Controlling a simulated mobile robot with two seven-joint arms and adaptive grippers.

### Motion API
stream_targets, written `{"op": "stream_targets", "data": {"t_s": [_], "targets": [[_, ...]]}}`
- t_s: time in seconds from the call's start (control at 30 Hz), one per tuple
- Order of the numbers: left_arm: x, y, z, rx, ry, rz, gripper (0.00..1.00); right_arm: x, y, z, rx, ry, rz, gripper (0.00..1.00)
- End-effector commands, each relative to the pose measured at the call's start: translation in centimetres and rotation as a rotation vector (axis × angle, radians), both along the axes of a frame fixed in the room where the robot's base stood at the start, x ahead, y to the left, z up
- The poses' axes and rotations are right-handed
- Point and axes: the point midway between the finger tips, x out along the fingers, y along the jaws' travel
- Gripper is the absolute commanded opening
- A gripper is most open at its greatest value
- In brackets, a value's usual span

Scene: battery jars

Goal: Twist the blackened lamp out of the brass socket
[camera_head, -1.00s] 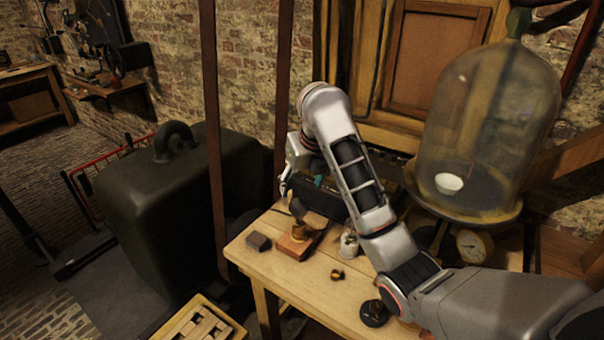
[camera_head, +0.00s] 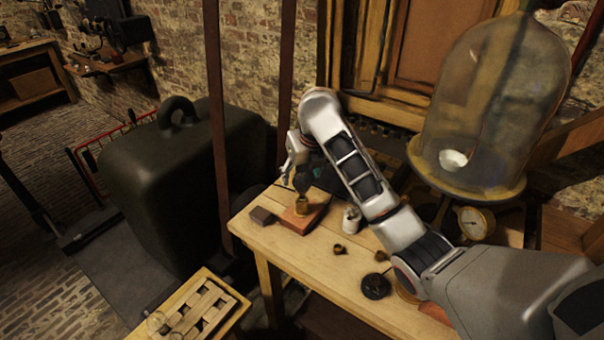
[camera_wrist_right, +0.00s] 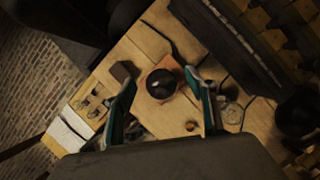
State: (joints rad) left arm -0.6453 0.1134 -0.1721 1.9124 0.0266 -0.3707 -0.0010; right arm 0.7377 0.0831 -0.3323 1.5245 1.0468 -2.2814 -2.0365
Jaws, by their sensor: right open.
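The blackened lamp (camera_head: 304,181) stands upright in the brass socket (camera_head: 302,205) on a reddish-brown wooden block (camera_head: 310,218) on the table. In the right wrist view the lamp is a dark round bulb (camera_wrist_right: 162,84) seen from above, and it hides the socket. My right gripper (camera_head: 291,174) is open and empty at the lamp. In the right wrist view its two teal-edged fingers (camera_wrist_right: 160,94) are spread, one on each side of the lamp, with gaps between. My left gripper is in neither view.
A small dark block (camera_head: 263,216) sits left of the wooden block. A small glass jar (camera_head: 352,218), a small brass piece (camera_head: 340,249) and a black disc (camera_head: 376,286) are to the right. A large bell jar (camera_head: 500,100) stands behind. A slatted tray (camera_head: 230,318) is at the front left.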

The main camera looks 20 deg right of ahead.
Motion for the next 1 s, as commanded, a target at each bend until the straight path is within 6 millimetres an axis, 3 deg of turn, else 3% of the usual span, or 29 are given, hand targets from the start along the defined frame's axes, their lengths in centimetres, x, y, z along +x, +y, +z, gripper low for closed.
{"op": "stream_targets", "data": {"t_s": [0.17,0.33,0.37,0.57,1.0], "targets": [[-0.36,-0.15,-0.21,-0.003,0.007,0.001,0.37,0.00,-0.02,-0.01,0.000,0.000,0.000,0.56],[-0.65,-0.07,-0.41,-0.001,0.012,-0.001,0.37,-0.02,-0.01,-0.01,0.000,0.000,0.000,0.15],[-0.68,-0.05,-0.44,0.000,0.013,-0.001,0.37,-0.02,-0.01,-0.01,0.000,0.001,0.000,0.10],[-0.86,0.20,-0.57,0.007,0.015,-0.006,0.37,0.04,-0.27,0.01,-0.003,0.000,0.044,0.10],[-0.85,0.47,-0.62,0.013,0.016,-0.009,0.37,-0.01,-0.15,-0.01,0.003,0.000,0.534,0.10]]}}
